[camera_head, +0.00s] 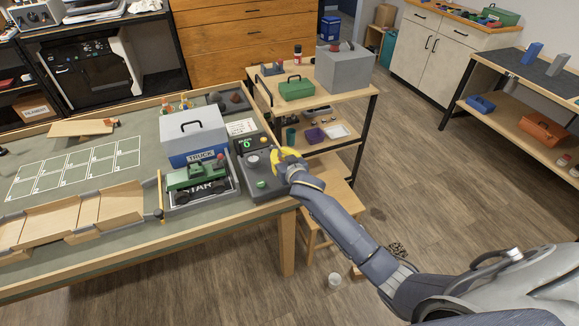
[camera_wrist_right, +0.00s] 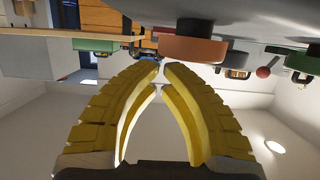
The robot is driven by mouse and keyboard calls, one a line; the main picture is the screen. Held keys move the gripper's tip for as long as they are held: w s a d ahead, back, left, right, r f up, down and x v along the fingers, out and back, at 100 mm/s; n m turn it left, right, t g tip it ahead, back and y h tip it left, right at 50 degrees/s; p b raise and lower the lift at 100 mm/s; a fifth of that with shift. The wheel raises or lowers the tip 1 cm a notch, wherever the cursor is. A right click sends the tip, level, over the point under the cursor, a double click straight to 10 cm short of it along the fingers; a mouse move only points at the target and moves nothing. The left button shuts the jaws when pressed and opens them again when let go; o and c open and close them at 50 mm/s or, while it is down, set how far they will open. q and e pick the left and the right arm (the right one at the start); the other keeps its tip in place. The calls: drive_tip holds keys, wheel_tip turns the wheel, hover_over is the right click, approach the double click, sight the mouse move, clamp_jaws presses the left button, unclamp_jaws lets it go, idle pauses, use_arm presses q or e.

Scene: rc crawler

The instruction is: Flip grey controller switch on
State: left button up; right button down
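The grey controller (camera_head: 258,173) sits at the right end of the workbench. It has a lit green display reading 0, a round pale knob (camera_head: 252,160) and a green button (camera_head: 261,184). My right gripper (camera_head: 279,158) is over its right side and hides that part, so I cannot make out the switch in the head view. In the wrist view, which looks upside down, the yellow fingers (camera_wrist_right: 162,72) have their tips together with nothing between them. A grey surface with an orange-red round part (camera_wrist_right: 193,47) and a red ball-topped lever (camera_wrist_right: 267,71) shows beyond. My left gripper is not in view.
A green crawler (camera_head: 197,178) stands on the START pad left of the controller. A grey-and-blue TRUCK box (camera_head: 193,137) is behind it. A wooden ramp (camera_head: 75,215) lies to the left. A wooden shelf cart (camera_head: 318,95) stands behind the controller.

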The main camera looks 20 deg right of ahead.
drive_tip(key=v, duration=1)
drive_tip(key=shift+f, duration=0.1)
drive_tip(key=shift+s, duration=0.15)
